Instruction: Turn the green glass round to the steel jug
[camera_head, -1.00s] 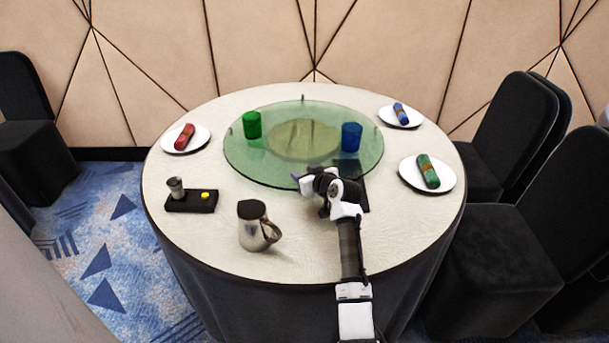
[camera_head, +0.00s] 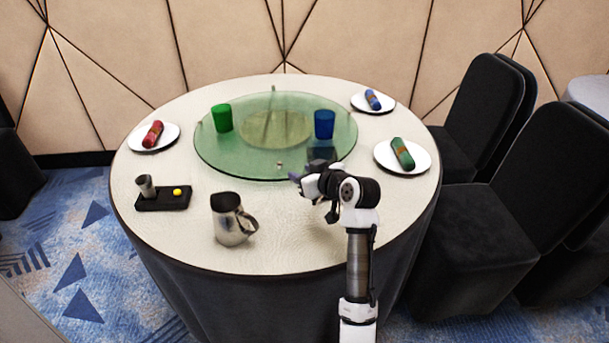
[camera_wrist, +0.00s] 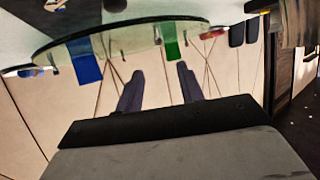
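The green glass (camera_head: 222,118) stands upright on the left back part of the round glass turntable (camera_head: 228,163). It also shows in the upside-down wrist view (camera_wrist: 171,48). The blue glass (camera_head: 324,124) stands on the turntable's right side and shows in the wrist view (camera_wrist: 86,66). The steel jug (camera_head: 230,224) stands on the table in front of the turntable, handle to the right. My gripper (camera_head: 298,177) is by the turntable's front right rim, right of the jug. In the wrist view its fingers (camera_wrist: 159,75) are apart with nothing between them.
A black tray (camera_head: 150,203) with a small steel cup and a yellow item lies at the left. Plates with rolled napkins lie at the left (camera_head: 172,139), back right (camera_head: 387,106) and right (camera_head: 425,160). A small knob (camera_head: 279,165) shows near the turntable's front rim. Black chairs (camera_head: 545,190) stand at the right.

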